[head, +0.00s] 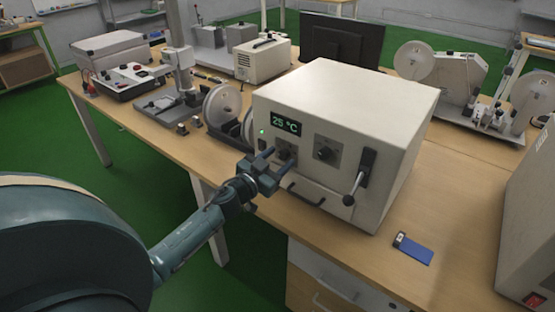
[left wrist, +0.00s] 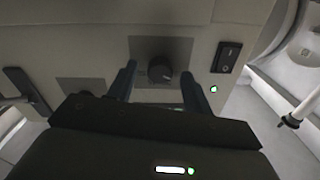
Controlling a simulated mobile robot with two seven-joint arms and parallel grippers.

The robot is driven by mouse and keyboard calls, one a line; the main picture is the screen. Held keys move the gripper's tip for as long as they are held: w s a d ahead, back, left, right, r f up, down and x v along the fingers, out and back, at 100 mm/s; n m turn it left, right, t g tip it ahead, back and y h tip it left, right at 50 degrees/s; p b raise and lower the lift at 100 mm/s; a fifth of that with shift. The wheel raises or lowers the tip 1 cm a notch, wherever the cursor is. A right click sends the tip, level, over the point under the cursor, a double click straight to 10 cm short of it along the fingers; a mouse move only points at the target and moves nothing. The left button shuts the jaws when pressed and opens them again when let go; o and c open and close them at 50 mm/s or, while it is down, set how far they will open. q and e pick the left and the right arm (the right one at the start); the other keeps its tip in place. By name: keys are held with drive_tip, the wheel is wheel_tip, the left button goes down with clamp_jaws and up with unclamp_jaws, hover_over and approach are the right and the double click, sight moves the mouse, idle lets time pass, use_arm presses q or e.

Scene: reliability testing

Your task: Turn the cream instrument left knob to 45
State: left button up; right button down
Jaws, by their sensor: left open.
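The cream instrument (head: 345,100) is a box on the wooden table, with a display (head: 286,125) reading 25 °C. Its left knob, below the display, is mostly hidden by my gripper in the head view. In the left wrist view this dark round knob (left wrist: 160,69) shows on a grey plate. My left gripper (head: 277,160) is open at the panel. In the left wrist view its fingers (left wrist: 158,84) stand on either side of the knob, with gaps visible. Whether the fingertips reach past its face is unclear. My right gripper is in neither view.
A right knob (head: 326,150), a lever handle (head: 359,178) and a drawer-like pull (head: 306,195) are on the same front. A rocker switch (left wrist: 226,57) is close beside the left knob. A blue card-like object (head: 413,249) lies on the table at right.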

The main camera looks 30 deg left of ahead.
use_arm(q)
drive_tip(key=shift+w, duration=0.1)
drive_tip(key=shift+c, duration=0.4)
drive_tip(key=c, duration=0.9)
